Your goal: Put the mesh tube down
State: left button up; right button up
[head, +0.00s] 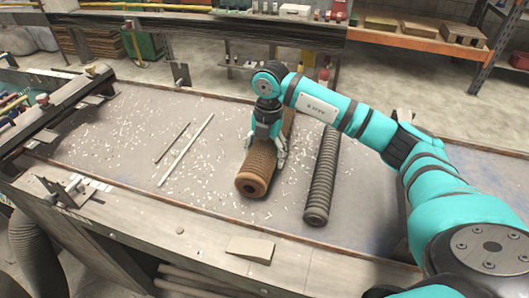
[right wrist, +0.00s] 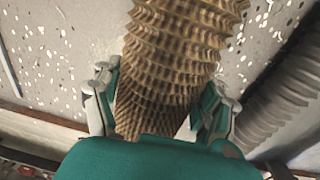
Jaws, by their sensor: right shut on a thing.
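The mesh tube (head: 257,170) is a brown, ridged cylinder with a hollow near end. It lies level over the bench top, and I cannot tell whether it touches the surface. My right gripper (head: 265,147) comes down from above with a finger on each side of the tube, shut on it. In the right wrist view the tan ridged mesh (right wrist: 185,50) runs between the fingers of my right gripper (right wrist: 164,92). My left gripper does not show.
A dark grey ridged tube (head: 322,178) lies to the right, roughly parallel. Two thin rods (head: 185,150) lie to the left among white chips on the bench top (head: 125,140). A flat beige piece (head: 250,248) lies on the front edge.

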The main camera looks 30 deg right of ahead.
jog(key=shift+w+f, duration=0.1)
jog(key=shift+f, duration=0.55)
jog(key=shift+f, duration=0.25)
jog(key=o, duration=1.6)
jog(key=shift+o, duration=0.2)
jog(key=shift+r, duration=0.1)
